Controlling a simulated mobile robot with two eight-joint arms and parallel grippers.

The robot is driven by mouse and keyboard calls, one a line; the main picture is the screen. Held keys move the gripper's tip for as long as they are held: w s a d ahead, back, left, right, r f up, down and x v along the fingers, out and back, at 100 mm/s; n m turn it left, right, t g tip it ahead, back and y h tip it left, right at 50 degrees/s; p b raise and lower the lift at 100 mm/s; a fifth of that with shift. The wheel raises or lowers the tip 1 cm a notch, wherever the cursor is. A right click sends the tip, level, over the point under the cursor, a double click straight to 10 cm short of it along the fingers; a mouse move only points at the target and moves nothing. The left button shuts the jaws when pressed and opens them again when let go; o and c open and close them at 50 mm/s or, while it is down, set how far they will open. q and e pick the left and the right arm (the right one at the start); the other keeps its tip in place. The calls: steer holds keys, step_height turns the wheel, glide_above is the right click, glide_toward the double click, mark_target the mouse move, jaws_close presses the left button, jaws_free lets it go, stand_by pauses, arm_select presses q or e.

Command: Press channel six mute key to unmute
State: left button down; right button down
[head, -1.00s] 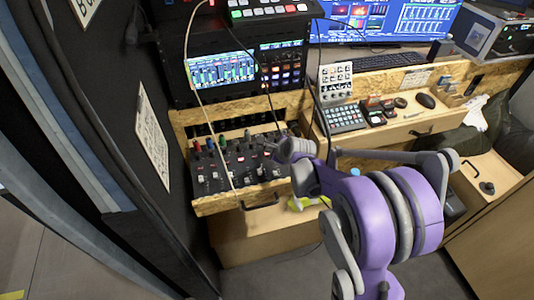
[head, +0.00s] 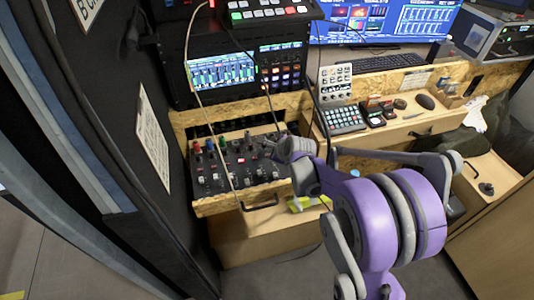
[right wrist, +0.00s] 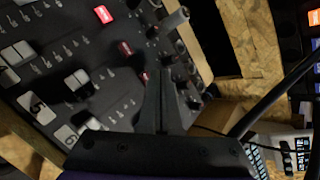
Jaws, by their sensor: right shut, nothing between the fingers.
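The black mixer panel (head: 228,180) sits in a wooden drawer, with coloured knobs at its back and pale fader caps in front. My right gripper (head: 272,152) is over its right end, shut and empty. In the right wrist view the shut fingers (right wrist: 166,75) are over the panel, close to its knobs; contact cannot be told. Number tags 5 (right wrist: 37,109) and 6 (right wrist: 66,136) show at lower left. One key glows red (right wrist: 103,14) at the top; its channel cannot be told. The fingers hide part of the panel. My left gripper is out of view.
A metal rod or knob (right wrist: 173,20) stands up beyond the fingertips. Cables hang across the mixer. A keypad (head: 342,119) and a white knob box (head: 335,83) stand on the desk to the right. A dark wall (head: 105,130) closes the left side.

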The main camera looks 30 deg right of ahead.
step_height(320, 180, up, 6)
steer(key=p, duration=0.3)
steer(key=shift+p, duration=0.4)
stand_by(1.2)
